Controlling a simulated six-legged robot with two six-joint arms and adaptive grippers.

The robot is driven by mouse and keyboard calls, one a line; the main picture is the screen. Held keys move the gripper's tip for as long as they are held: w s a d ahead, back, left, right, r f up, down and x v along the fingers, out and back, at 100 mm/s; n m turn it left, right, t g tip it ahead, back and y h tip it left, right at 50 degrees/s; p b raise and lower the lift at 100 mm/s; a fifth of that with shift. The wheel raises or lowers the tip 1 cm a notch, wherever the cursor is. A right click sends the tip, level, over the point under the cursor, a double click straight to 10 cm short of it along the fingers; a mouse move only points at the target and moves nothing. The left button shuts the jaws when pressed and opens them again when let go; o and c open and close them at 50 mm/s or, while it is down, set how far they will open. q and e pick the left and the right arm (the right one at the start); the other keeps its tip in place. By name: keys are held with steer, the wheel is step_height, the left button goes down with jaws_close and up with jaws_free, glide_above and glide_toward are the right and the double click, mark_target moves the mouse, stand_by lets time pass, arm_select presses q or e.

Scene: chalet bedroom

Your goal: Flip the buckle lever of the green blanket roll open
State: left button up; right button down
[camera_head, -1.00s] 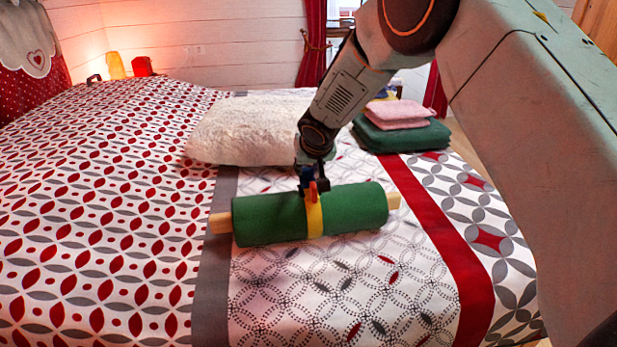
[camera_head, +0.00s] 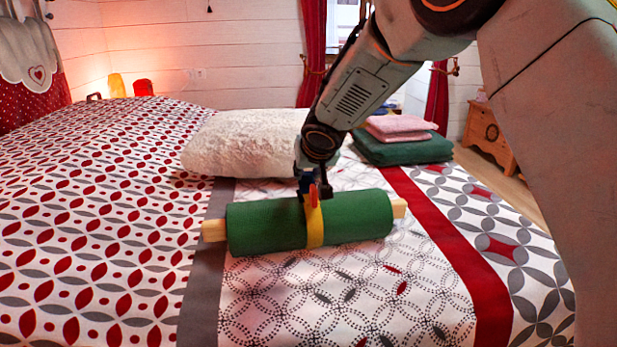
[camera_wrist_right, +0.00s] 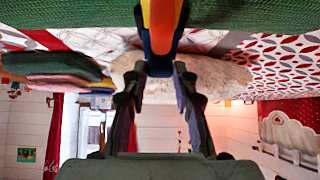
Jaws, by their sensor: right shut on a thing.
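The green blanket roll (camera_head: 268,226) lies across the bed on a pale wooden bar, with a yellow strap (camera_head: 315,226) around its middle. A red-orange buckle lever (camera_head: 313,196) stands up at the top of the strap. My right gripper (camera_head: 312,188) is above the roll's middle at the buckle. In the right wrist view the lever (camera_wrist_right: 162,28) sits between my right fingertips (camera_wrist_right: 160,62), which are shut on it. The fingers partly hide the buckle in the head view. My left gripper is in neither view.
A fluffy white pillow (camera_head: 240,142) lies behind the roll. Folded green (camera_head: 410,150) and pink (camera_head: 400,124) textiles are stacked at the back right. The patterned bed cover (camera_head: 90,250) is clear to the left and in front of the roll.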

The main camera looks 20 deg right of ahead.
steer(key=shift+f, duration=0.15)
steer(key=c, duration=1)
jaws_free()
steer(key=shift+c, duration=0.2)
steer(key=v, duration=1.2)
